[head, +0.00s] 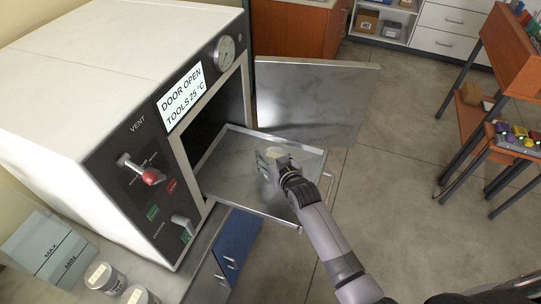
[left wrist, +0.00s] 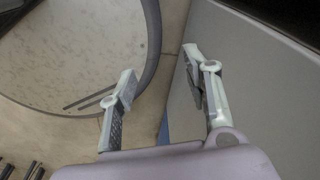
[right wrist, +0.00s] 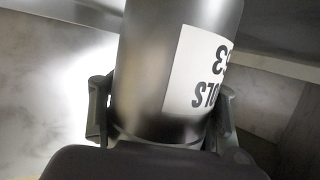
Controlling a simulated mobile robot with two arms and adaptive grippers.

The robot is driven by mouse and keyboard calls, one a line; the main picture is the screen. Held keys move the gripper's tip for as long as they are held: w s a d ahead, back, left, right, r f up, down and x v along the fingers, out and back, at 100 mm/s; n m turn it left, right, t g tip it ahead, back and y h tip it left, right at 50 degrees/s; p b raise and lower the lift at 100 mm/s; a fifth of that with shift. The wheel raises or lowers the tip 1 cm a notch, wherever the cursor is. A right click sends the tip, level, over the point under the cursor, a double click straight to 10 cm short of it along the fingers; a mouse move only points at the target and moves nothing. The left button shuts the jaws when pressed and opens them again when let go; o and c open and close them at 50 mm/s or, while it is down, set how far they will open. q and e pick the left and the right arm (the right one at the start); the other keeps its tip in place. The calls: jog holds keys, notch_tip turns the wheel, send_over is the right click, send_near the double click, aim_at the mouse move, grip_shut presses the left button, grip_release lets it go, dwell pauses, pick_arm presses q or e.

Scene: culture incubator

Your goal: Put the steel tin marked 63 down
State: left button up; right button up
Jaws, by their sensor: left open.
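The steel tin (right wrist: 145,70) fills the middle of the right wrist view. Its white label reads upside down, with "OLS" and a partly cut-off number ending in 3. My right gripper (head: 268,162) has a finger on each side of the tin and is shut on it. In the head view they are over the pulled-out metal tray (head: 313,162), where the tin's pale top (head: 278,152) shows behind the fingers. I cannot tell whether its base touches the tray. My left gripper (left wrist: 160,85) is open and empty in its wrist view; the head view does not show it.
The incubator (head: 120,75) stands open at the left, its door (head: 315,100) swung out behind the tray. Two more tins (head: 100,275) stand on the counter at bottom left, near a translucent water container (head: 47,250). An orange bench (head: 510,60) is at the right; floor between is clear.

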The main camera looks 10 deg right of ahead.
jog(key=o, duration=0.5)
jog(key=shift+o, duration=0.2)
jog(key=shift+s+r, duration=0.1)
jog(key=shift+r, duration=0.1)
jog(key=v, duration=1.1)
jog(key=shift+s+d, duration=0.15)
jog(key=shift+s, duration=0.2)
jog(key=shift+r, duration=0.1)
